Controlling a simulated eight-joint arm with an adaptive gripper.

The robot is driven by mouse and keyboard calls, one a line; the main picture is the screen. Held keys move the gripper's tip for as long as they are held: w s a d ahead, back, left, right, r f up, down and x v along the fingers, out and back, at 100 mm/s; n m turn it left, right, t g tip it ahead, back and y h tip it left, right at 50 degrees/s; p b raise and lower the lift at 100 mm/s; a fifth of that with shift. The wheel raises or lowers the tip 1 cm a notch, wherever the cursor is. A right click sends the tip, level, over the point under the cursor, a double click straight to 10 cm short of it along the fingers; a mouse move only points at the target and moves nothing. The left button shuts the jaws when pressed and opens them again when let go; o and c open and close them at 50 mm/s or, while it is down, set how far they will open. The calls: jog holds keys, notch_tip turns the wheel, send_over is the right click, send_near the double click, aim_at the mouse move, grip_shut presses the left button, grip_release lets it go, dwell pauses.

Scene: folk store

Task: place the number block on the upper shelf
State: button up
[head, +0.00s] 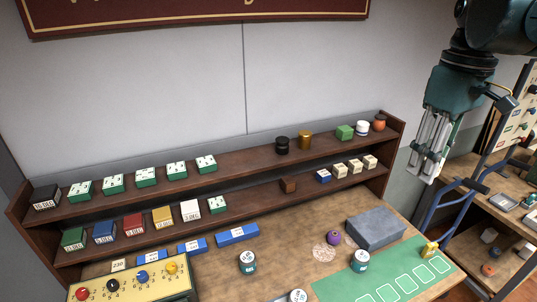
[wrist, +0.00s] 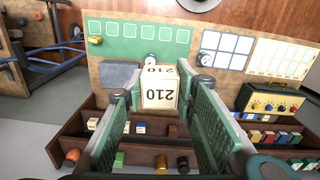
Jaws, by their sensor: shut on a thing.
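The number block (wrist: 159,93) is cream with black "210" on two faces. In the wrist view it sits between the two fingers of my gripper (wrist: 168,88), which is shut on it. In the head view my gripper (head: 427,172) hangs at the right, beyond the shelf's right end; the block cannot be made out there. The upper shelf (head: 243,158) is brown wood. It bears a black box and several green-and-white boxes at left, and black and gold jars (head: 305,140), a green cube (head: 344,132), a white jar and an orange pot at right.
The upper shelf has a bare stretch between the green-and-white boxes and the black jar. The lower shelf (head: 255,192) holds coloured boxes, a brown cube and small blocks. A grey box (head: 375,229) and a green mat (head: 330,288) lie on the table below.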

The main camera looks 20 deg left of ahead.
jog(key=w+a+r+p, duration=0.35)
jog(key=w+a, duration=0.45)
jog(key=w, duration=0.5)
jog(key=m+p, duration=0.1)
jog(key=p, duration=0.6)
send_over(325, 143)
notch_tip(325, 143, down, 9)
jog(key=shift+w+f, duration=0.1)
jog(key=shift+f, duration=2.8)
jog(key=shift+f+p, duration=0.1)
jog(key=shift+p, duration=0.2)
jog(key=shift+f, duration=2)
